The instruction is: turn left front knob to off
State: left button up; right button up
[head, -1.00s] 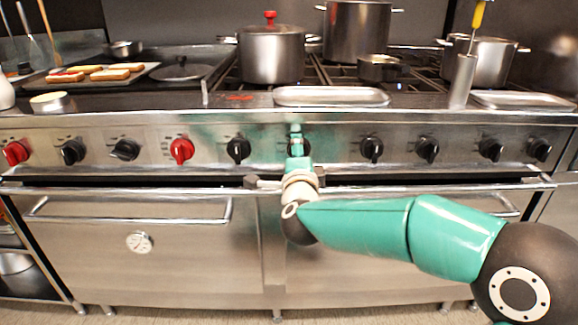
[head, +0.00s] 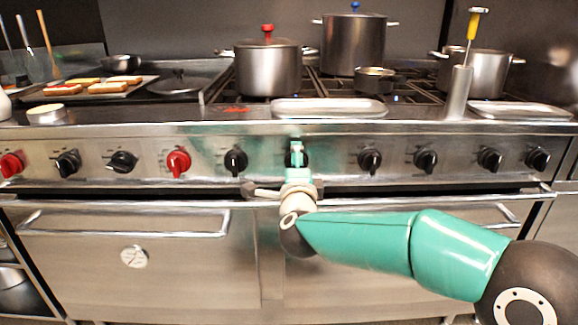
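A row of knobs runs along the steel front panel of the range (head: 330,135). Red knobs are at the far left (head: 11,165) and left of the middle (head: 178,162). Black knobs include one just left of my gripper (head: 235,162) and one to its right (head: 370,160). My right gripper (head: 297,152), green, is at the panel in front of another dark knob (head: 303,157), which it partly hides. Its fingers overlap the knob, and whether they are closed on it is unclear. The pointer of that knob cannot be read. My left gripper is out of view.
An oven handle rail (head: 400,201) runs just below the knobs, under my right wrist. On top stand a pot with a red-knobbed lid (head: 268,70), a taller pot (head: 354,45), a small pan (head: 376,80) and a steel tray (head: 329,108).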

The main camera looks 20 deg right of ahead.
jog(key=v, duration=1.2)
